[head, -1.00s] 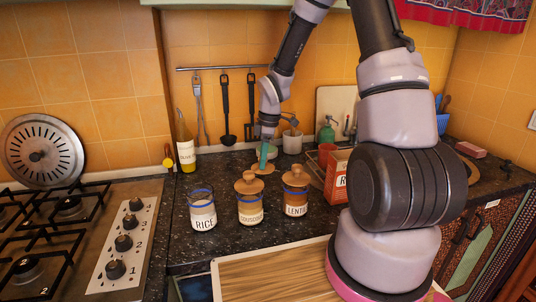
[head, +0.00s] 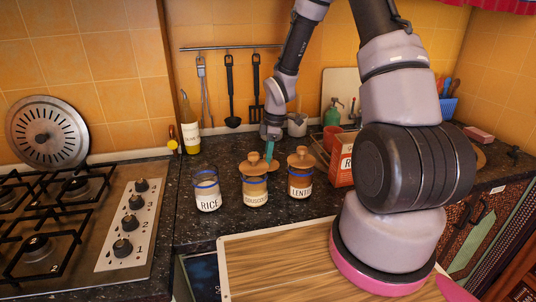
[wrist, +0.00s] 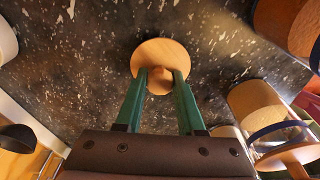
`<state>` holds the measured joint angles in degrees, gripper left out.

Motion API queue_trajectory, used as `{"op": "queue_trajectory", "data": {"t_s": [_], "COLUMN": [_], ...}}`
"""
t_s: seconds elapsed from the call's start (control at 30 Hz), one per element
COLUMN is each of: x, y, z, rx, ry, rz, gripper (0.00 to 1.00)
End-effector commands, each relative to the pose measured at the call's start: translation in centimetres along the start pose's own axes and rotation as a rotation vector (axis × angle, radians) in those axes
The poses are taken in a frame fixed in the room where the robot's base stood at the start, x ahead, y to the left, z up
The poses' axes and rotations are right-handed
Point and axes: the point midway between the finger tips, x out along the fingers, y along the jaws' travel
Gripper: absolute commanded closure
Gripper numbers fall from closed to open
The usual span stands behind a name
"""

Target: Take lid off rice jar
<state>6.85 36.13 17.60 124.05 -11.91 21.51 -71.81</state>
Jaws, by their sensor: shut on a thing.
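The rice jar (head: 207,190) is clear glass, labelled RICE, with a blue band at its open top. It stands on the dark counter, left of the couscous jar (head: 255,186) and lentil jar (head: 300,175), which both wear wooden lids. My gripper (head: 268,153) is behind the couscous jar, its green fingers pointing down. In the wrist view, my gripper (wrist: 160,80) is shut on the knob of a round wooden lid (wrist: 160,51). The lid is low over the speckled counter; whether it touches is unclear. In the head view the couscous jar partly hides the lid (head: 273,165).
An oil bottle (head: 190,125) stands at the back left. A red box (head: 342,165) and a green bottle (head: 333,112) are to the right. The hob (head: 70,225) is at the left. A wooden board (head: 280,260) lies in front. Hanging utensils (head: 230,90) line the wall.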

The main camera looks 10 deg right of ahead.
Motion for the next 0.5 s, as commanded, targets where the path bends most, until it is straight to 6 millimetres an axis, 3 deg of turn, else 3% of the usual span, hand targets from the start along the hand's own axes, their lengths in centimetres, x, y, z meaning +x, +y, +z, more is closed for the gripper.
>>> {"op": "queue_trajectory", "data": {"t_s": [0.5], "x": [0.41], "y": [0.01], "z": [0.08], "rx": [0.0], "ry": [0.0], "rz": [0.0], "gripper": [1.0]}}
